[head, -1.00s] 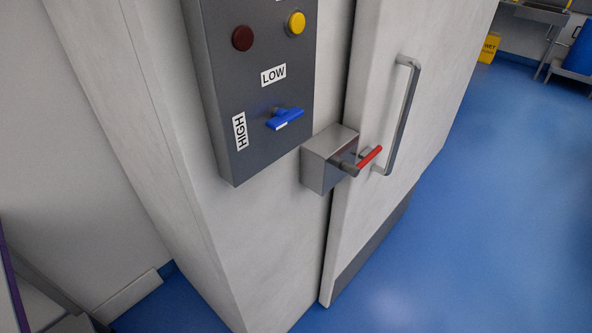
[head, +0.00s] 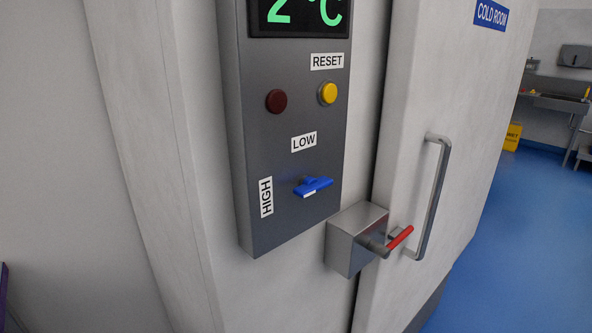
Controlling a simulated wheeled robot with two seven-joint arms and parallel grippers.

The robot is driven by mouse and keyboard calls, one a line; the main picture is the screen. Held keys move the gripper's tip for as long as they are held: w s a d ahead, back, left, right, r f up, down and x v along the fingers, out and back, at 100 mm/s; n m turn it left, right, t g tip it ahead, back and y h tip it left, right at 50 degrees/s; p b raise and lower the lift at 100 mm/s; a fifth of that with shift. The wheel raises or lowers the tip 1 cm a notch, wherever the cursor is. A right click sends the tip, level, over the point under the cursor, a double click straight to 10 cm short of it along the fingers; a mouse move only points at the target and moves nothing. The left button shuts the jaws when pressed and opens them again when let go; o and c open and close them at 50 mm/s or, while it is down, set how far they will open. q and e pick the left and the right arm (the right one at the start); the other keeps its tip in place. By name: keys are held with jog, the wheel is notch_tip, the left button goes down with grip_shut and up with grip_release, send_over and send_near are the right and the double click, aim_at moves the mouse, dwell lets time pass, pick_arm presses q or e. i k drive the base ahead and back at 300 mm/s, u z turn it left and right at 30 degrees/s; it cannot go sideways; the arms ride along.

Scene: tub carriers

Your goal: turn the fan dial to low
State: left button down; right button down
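The fan dial (head: 314,187) is a blue bar-shaped handle on the lower part of a dark grey control panel (head: 285,225) in the head view. Its bar lies roughly level across the panel. A small white mark shows on its lower edge; I cannot tell for sure which label it points to. The LOW label (head: 304,142) is above the dial. The HIGH label (head: 266,197) stands sideways to its left. Neither of my grippers is in view, and nothing touches the dial.
A dark red button (head: 276,101) and a yellow button (head: 328,93) by the RESET label (head: 327,62) sit above. A metal latch box (head: 356,239) with a red-tipped lever (head: 399,238) and a door handle (head: 436,190) stick out at right. Blue floor (head: 520,220) is open at right.

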aim_at(308, 185)
jog(key=u, duration=4.1)
jog(key=k, duration=2.1)
jog(key=z, duration=1.65)
